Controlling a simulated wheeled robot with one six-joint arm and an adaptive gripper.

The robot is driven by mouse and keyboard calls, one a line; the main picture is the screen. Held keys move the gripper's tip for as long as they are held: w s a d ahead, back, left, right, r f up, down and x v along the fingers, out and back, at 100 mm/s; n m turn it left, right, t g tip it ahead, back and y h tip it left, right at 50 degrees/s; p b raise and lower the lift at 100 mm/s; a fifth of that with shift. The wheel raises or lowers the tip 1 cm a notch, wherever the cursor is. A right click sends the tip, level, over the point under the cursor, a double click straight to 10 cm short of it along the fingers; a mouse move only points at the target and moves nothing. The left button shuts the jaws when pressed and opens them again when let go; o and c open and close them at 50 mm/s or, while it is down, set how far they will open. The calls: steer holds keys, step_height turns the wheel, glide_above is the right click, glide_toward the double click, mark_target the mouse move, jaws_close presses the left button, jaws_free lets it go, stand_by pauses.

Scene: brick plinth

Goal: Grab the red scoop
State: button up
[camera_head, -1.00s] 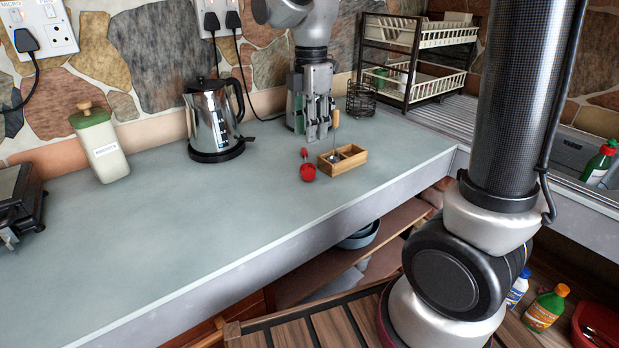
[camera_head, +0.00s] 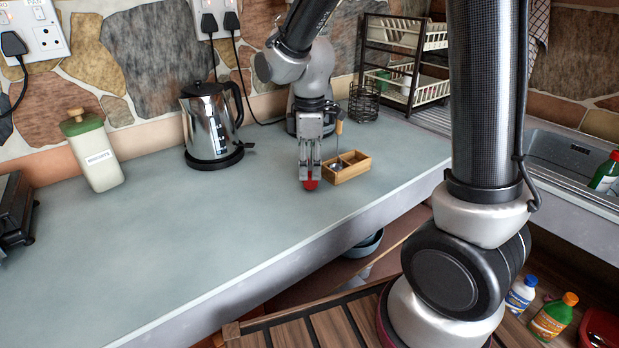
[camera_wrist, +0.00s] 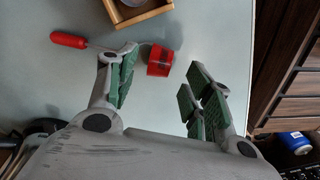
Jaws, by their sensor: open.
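The red scoop lies on the grey counter. Its red cup (camera_wrist: 161,60) shows in the wrist view just beyond and between the tips of my gripper (camera_wrist: 160,78), nearer the left finger. Its thin metal shank runs left, past the left fingertip, to a red handle (camera_wrist: 68,40). In the head view the red cup (camera_head: 311,184) shows just below my gripper (camera_head: 310,178), and the gripper hides the rest of the scoop. My gripper is open, with green-padded fingers apart and nothing between them. I cannot tell whether a finger touches the shank.
A wooden two-part box (camera_head: 350,172) with a metal scoop (camera_head: 337,163) in it stands close on the right. A kettle (camera_head: 212,125) and a green-lidded canister (camera_head: 98,160) stand to the left. A wire basket (camera_head: 364,103) and dish rack (camera_head: 405,60) are behind. The counter's front left is clear.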

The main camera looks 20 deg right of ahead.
mark_target(310, 175)
steer(key=shift+f, duration=1.6)
jaws_close()
